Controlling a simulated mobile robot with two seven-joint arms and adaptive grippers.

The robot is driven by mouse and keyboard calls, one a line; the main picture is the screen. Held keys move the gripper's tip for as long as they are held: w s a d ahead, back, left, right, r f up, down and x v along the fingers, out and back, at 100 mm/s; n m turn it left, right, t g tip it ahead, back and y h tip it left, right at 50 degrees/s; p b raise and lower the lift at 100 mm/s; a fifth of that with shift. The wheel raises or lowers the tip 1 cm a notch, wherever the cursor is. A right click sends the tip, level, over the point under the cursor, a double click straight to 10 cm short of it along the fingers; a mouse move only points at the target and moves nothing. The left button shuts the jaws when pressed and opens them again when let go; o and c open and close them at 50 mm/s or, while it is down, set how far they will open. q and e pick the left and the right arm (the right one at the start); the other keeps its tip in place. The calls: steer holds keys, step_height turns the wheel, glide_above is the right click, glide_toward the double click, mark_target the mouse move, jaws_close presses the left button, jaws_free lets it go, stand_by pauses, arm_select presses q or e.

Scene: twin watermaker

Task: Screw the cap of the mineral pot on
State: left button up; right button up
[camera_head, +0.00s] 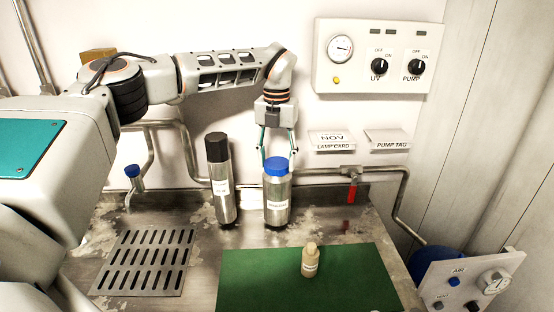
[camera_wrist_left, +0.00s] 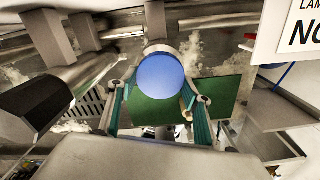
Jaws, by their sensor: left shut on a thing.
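The mineral pot (camera_head: 277,208) is a silver cylinder with a white label, standing upright on the metal counter behind the green mat. Its blue cap (camera_head: 276,167) sits on the top of the pot; whether the thread is tight cannot be seen. My left gripper (camera_head: 277,158) comes down from above and is shut on the cap, one finger on each side. In the left wrist view the round blue cap (camera_wrist_left: 160,77) lies between the green-sided fingers of the gripper (camera_wrist_left: 160,98). The pot's body is mostly hidden there. My right gripper is not in view.
A black-topped silver canister (camera_head: 220,185) stands close left of the pot. A small beige bottle (camera_head: 310,262) stands on the green mat (camera_head: 255,280). A drain grate (camera_head: 145,262) lies at left, with a blue-topped tap (camera_head: 132,172) behind. A red-handled valve (camera_head: 352,190) is at right.

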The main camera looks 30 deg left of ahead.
arm_select(q)
steer(key=shift+m, duration=0.8)
steer(key=o, duration=1.5)
steer(key=shift+o, duration=0.2)
steer(key=shift+r, duration=0.1)
step_height(320, 180, up, 12)
steer(key=shift+s, duration=0.1)
